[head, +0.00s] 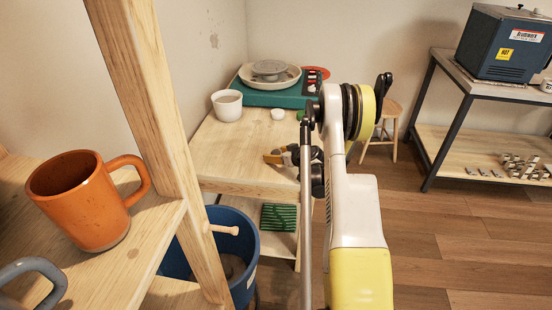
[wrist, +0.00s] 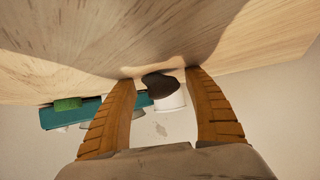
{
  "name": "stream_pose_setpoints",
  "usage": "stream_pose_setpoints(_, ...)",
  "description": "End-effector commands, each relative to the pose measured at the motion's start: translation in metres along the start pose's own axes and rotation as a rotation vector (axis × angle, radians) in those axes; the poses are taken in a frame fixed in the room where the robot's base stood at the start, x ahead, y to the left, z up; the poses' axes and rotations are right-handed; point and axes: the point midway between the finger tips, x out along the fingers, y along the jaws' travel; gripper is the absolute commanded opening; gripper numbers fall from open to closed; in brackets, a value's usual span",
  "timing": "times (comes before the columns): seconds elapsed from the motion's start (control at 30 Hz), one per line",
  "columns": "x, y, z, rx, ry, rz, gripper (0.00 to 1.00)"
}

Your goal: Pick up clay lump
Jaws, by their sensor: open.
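The clay lump (wrist: 158,84) is a dark brown, rounded piece on the pale wooden table (head: 225,150). In the wrist view it shows between my two fingertips, in front of a white cup. My gripper (wrist: 160,74) is open, with one orange-brown finger on each side of the lump and a gap on both sides. In the head view my gripper (head: 272,157) is low over the table's right part, pointing left. There I cannot tell the lump apart from the dark gripper parts.
The white cup (head: 227,105) stands at the table's back left. A teal pottery wheel (head: 275,98) is at the back. A small white item (head: 278,114) lies before it. A wooden shelf with an orange mug (head: 80,200) and a blue bucket (head: 243,245) are nearer.

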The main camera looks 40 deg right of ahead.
Motion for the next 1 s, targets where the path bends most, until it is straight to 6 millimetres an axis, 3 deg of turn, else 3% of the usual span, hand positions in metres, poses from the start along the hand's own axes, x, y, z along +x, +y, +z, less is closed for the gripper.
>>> stream_pose_setpoints(0.17, 0.0, 0.0, -0.001, 0.0, 0.0, 0.0, 0.61)
stream_pose_setpoints(0.37, 0.0, 0.0, -0.001, 0.0, 0.0, 0.0, 0.08)
stream_pose_setpoints(0.77, -0.002, 0.0, -0.003, 0.0, 0.0, -0.001, 0.07)
stream_pose_setpoints(1.0, -0.015, 0.0, -0.027, 0.0, 0.0, -0.001, 0.07)
